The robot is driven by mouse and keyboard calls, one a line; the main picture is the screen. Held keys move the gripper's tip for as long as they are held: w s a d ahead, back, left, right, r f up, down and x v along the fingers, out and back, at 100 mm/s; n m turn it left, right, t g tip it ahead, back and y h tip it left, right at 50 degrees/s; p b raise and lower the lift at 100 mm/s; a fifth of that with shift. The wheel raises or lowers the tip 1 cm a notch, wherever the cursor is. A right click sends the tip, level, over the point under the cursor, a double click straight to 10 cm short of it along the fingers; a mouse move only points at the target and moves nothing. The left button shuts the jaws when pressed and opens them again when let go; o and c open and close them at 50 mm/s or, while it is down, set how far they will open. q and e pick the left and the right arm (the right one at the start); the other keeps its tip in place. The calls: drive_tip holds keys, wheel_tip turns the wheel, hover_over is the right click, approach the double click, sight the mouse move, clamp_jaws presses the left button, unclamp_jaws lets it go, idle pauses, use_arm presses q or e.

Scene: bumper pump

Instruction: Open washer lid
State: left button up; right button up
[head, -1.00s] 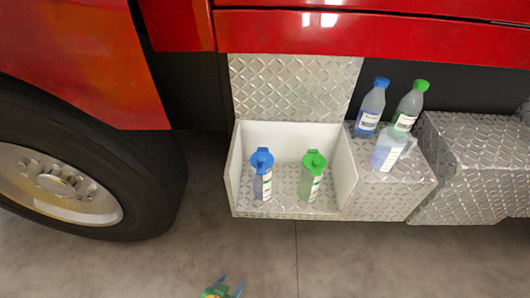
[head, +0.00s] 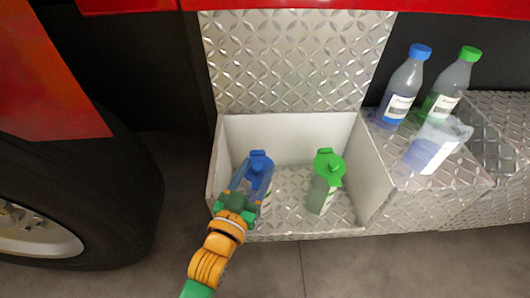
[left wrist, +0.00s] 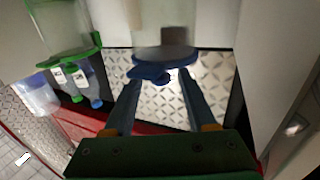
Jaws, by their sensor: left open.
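A container with a blue lid (head: 259,161) stands upright in the left of an open compartment in the diamond-plate box. A container with a green lid (head: 328,166) stands to its right. My left gripper (head: 256,174) is open at the blue lid, and its fingers partly hide that container. In the left wrist view, the two fingers (left wrist: 160,82) point at the blue lid (left wrist: 165,60), one toward each side; I cannot tell whether they touch it. My right gripper is not in view.
The compartment has white side walls (head: 375,172) and a raised diamond-plate cover (head: 296,60) behind. On the step at right stand a blue-capped bottle (head: 403,86), a green-capped bottle (head: 453,88) and a clear jug (head: 436,145). A truck wheel (head: 90,205) is at left.

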sight(263, 164)
use_arm(q)
drive_tip(key=x, duration=0.4)
drive_tip(key=shift+w+b, duration=0.2)
drive_tip(key=shift+b, duration=0.1)
clamp_jaws()
idle(1.1)
